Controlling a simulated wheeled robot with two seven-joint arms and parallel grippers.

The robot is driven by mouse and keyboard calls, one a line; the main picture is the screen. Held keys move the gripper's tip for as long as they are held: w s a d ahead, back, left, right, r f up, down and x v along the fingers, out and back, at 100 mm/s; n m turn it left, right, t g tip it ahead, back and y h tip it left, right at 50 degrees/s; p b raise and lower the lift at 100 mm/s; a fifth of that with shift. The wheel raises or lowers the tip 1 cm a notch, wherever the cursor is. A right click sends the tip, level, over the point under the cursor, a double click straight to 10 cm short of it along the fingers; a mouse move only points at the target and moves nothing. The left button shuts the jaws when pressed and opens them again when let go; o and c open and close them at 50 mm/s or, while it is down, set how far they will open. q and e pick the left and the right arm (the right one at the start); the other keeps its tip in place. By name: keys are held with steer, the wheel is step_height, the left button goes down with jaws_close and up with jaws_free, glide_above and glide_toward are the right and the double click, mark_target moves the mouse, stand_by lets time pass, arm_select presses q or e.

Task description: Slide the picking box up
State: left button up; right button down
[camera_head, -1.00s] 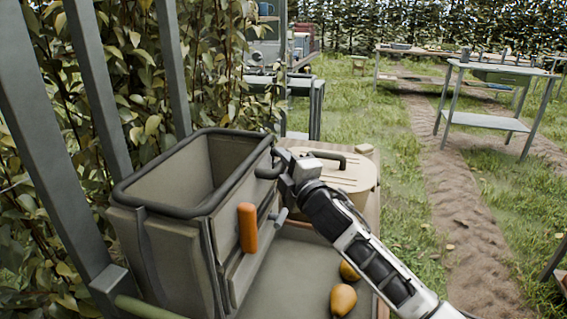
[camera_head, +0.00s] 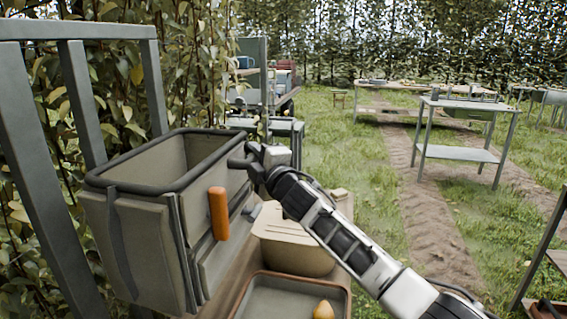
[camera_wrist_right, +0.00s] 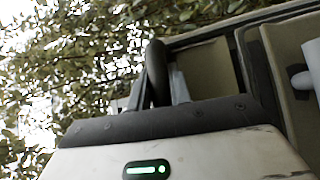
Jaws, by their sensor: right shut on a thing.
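The picking box (camera_head: 140,235) is a grey-beige open bin with a dark rounded rim, on the left in the head view beside grey upright bars. It looks upright and its inside looks empty. An orange grip (camera_head: 218,213) is on its near side. My right gripper (camera_head: 252,163) is shut on the dark handle (camera_head: 239,163) at the box's right rim. In the right wrist view the handle (camera_wrist_right: 155,70) stands between the two fingers (camera_wrist_right: 157,90). My left gripper is not in view.
A round lidded basket (camera_head: 290,245) and a shallow tray (camera_head: 250,297) with a yellow pear (camera_head: 323,310) lie right of the box, lower down. Grey bars (camera_head: 80,100) and a leafy hedge stand at left. Grass and a dirt path are open at right; tables stand farther back.

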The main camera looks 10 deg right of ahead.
steer(key=shift+r, duration=0.5)
steer(key=c, duration=1.3)
jaws_free()
steer(key=shift+f, duration=0.1)
steer(key=shift+f, duration=0.1)
steer(key=shift+s+d+f, duration=0.1)
steer(key=shift+s+d, duration=0.2)
steer(key=shift+s, duration=0.2)
steer(key=b+v, duration=0.1)
steer(key=v, duration=1.3)
steer(key=shift+s+b, duration=0.35)
steer(key=shift+s, duration=0.05)
steer(key=shift+d, duration=0.1)
